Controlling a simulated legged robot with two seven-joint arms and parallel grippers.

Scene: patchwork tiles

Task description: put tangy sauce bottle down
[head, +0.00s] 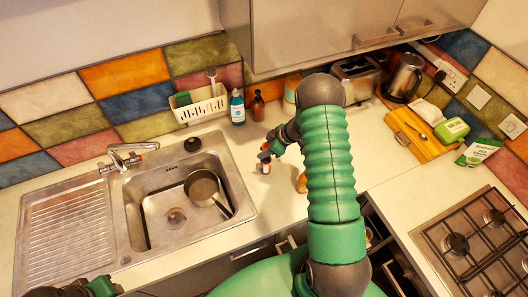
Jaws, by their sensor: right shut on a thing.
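My right gripper (267,152) is in the head view, at the end of my green right arm, above the worktop to the right of the sink. It is shut on a small bottle, the tangy sauce bottle (265,166), which has a dark and orange body with a pale part. The bottle is upright, close to the worktop; I cannot tell whether its base touches. The gripper hides its top. Only a dark and green part of my left arm shows at the bottom left edge; its gripper is out of view.
The sink (160,225) with a pan (202,187) lies to the left. A blue bottle (237,108) and a brown bottle (258,107) stand behind, beside a white rack (203,107). An orange item (301,183) is partly behind my arm. An open drawer is below the counter edge.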

